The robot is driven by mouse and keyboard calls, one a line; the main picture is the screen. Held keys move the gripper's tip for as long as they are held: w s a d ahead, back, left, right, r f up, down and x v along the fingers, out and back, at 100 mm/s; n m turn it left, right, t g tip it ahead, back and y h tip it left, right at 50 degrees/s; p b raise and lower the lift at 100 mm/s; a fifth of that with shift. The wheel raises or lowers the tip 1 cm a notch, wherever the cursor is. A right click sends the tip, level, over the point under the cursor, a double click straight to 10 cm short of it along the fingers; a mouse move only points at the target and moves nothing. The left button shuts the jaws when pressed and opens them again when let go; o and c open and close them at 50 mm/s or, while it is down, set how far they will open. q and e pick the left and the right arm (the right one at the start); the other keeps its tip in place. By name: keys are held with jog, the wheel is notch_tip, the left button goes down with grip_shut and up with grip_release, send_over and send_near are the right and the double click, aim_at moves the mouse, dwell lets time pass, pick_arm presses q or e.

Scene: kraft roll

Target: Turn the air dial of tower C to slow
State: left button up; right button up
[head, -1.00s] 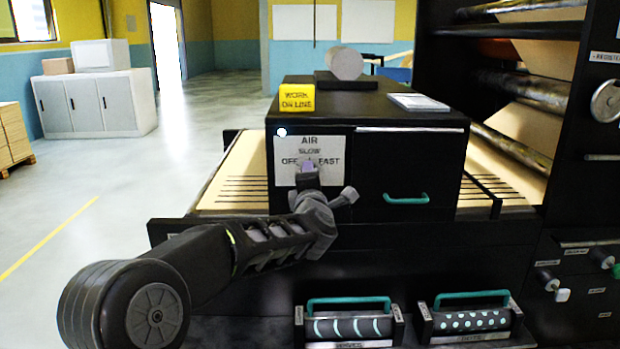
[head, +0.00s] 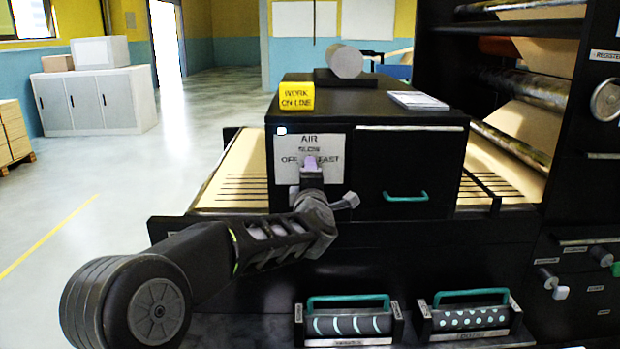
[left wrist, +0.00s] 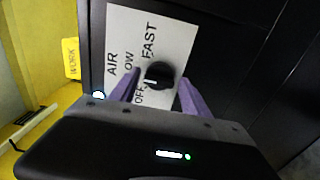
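The air dial (left wrist: 160,74) is a round black knob on a white plate (left wrist: 176,30) marked AIR, OFF, SLOW and FAST. Its white mark is on the lower left of the knob in the left wrist view, on the OFF and SLOW side; its exact setting is hard to tell. My left gripper (left wrist: 159,80) is open, with one purple finger on each side of the dial and a small gap showing. In the head view my left gripper (head: 310,163) covers the dial in front of the plate (head: 335,150). No tower C label is readable. My right gripper is out of view.
The plate is on a black cabinet (head: 410,165) with a teal drawer handle (head: 406,198) to its right. A yellow WORK ON LINE block (head: 297,96) is on top. Two teal-handled rollers (head: 348,325) (head: 470,318) sit below. Open floor (head: 110,190) lies left.

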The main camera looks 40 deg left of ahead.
pick_arm(q)
jog(key=shift+o, duration=0.6)
jog(key=b+v, duration=0.1)
jog(key=v, duration=0.7)
jog(key=shift+w, duration=0.1)
